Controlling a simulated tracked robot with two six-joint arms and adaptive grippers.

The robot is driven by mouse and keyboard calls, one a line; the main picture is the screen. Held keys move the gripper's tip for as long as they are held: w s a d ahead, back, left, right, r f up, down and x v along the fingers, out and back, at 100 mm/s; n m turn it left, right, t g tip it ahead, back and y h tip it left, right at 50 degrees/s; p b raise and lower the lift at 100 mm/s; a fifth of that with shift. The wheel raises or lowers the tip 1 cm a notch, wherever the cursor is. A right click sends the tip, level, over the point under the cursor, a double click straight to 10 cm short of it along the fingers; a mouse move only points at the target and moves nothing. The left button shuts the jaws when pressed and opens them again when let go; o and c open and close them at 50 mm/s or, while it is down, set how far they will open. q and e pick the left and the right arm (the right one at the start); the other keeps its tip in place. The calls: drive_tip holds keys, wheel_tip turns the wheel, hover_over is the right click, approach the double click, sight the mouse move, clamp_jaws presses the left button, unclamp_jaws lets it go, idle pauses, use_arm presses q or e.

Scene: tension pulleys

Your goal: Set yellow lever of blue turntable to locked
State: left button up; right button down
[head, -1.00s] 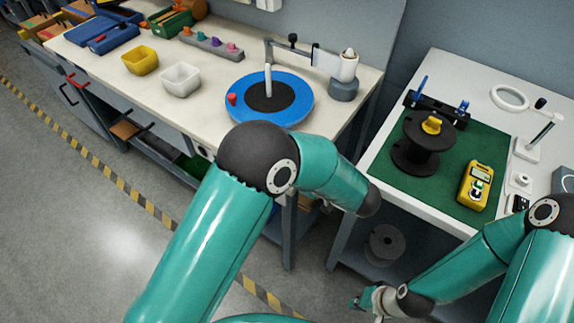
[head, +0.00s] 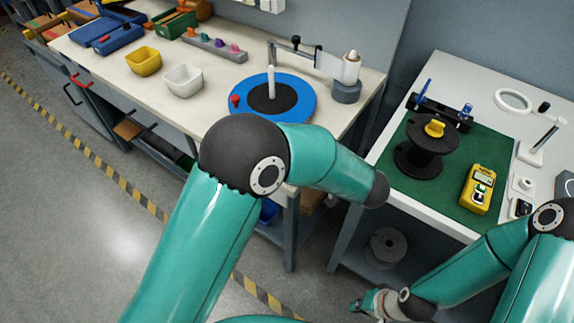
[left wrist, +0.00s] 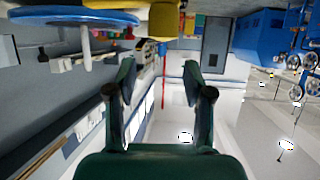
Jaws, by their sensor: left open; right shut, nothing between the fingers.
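The blue turntable (head: 297,99), a blue disc with a black centre, a white upright post and a red knob (head: 235,101) at its left edge, sits on the left bench. I make out no yellow lever on it. My left forearm is in front of the bench, and its gripper is hidden in the head view. In the left wrist view my left gripper (left wrist: 158,75) is open and empty. A blue disc (left wrist: 75,20) shows at that view's upper left, beyond the fingers. My right gripper (head: 368,303) is shut and empty, low beside the right table.
A yellow bin (head: 144,61), a white bin (head: 183,80) and a row of coloured knobs (head: 215,46) stand left of the turntable. A grey-based post (head: 346,90) stands right of it. The right table holds a black spool (head: 425,148) and a yellow meter (head: 477,188).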

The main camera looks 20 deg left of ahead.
use_arm(q)
wheel_tip(320, 180, up, 6)
drive_tip(key=shift+f, duration=0.25)
idle(0.4)
